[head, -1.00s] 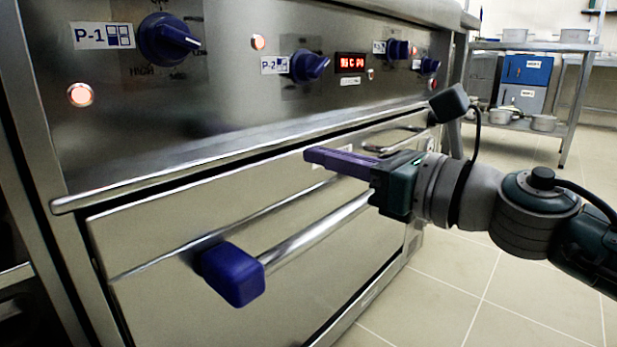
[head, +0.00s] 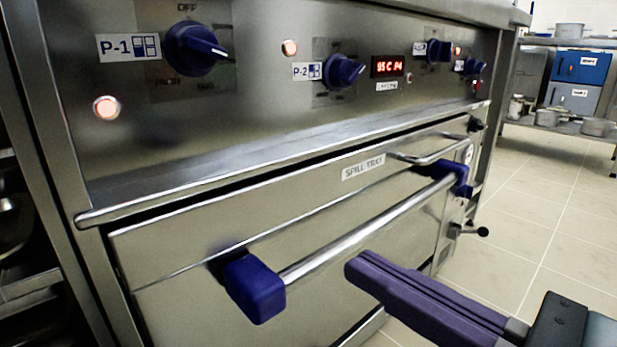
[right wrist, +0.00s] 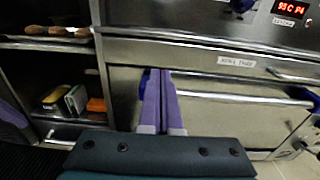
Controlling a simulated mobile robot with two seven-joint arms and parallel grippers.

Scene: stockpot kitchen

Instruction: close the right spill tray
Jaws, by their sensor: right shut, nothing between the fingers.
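The spill tray (head: 300,195) is the steel front strip labelled "SPILL TRAY" (head: 363,167) under the control panel. It has a thin bar handle (head: 440,151) at its right part. A dark gap runs along its top edge; I cannot tell how far out it stands. Its label also shows in the right wrist view (right wrist: 236,62). My right gripper (head: 355,268) has purple fingers pressed together, empty, below and in front of the tray. In the right wrist view its fingers (right wrist: 159,75) point at the stove front, left of the label. My left gripper is not in view.
Below the tray, a long oven bar handle (head: 365,228) with blue end blocks (head: 255,288) sticks out near my right gripper. Knobs (head: 195,48) line the panel above. Open shelves (right wrist: 50,75) stand left of the stove. Tiled floor (head: 545,215) is clear at the right.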

